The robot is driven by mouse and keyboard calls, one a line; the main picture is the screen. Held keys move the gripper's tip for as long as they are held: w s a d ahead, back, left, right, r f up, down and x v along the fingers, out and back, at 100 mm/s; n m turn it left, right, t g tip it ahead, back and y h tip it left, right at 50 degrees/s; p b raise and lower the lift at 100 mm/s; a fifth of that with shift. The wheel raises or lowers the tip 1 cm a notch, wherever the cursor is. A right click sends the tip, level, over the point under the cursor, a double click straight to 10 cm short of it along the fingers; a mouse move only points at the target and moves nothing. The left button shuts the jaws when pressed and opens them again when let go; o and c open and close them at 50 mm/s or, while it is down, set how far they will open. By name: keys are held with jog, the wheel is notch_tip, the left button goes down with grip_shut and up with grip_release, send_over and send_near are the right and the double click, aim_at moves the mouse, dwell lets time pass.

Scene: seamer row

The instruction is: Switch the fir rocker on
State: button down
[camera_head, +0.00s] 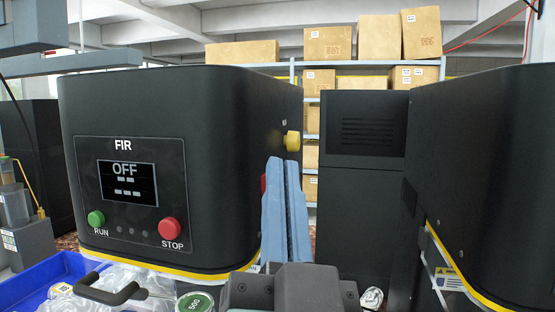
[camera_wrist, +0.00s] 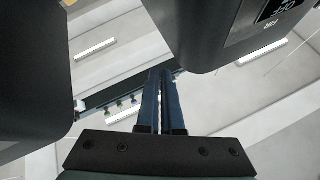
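The black machine labelled FIR (camera_head: 215,110) stands at the left in the head view, its screen (camera_head: 127,183) reading OFF. It has a green RUN button (camera_head: 96,219) and a red STOP button (camera_head: 170,229) on the front. A yellow knob (camera_head: 292,141) sticks out of its right side. A small red part (camera_head: 263,184) shows beside my finger, mostly hidden; I cannot tell whether it is the rocker. My gripper (camera_head: 282,160) points up beside that side, its blue-grey fingers close together and empty. The wrist view shows the fingers (camera_wrist: 160,72) and the machine (camera_wrist: 200,35) upside down.
Another black machine (camera_head: 490,170) stands at the right, with a dark cabinet (camera_head: 350,200) between. Shelves with cardboard boxes (camera_head: 380,37) are behind. A blue tray (camera_head: 40,284), a black handle (camera_head: 110,294) and a green-lidded tin (camera_head: 195,302) lie low at the front left.

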jog(key=d+f+m+g+p, duration=0.4)
jog(key=m+p, duration=0.9)
jog(key=p, duration=1.1)
jog(key=shift+f+m+g+h, duration=0.35)
jog(key=shift+m+g+h, duration=0.05)
jog(key=shift+g, duration=1.3)
jog(key=w+a+p, duration=0.3)
jog(key=w+p, duration=0.2)
jog(key=w, duration=0.6)
jog(key=shift+a+f, duration=0.35)
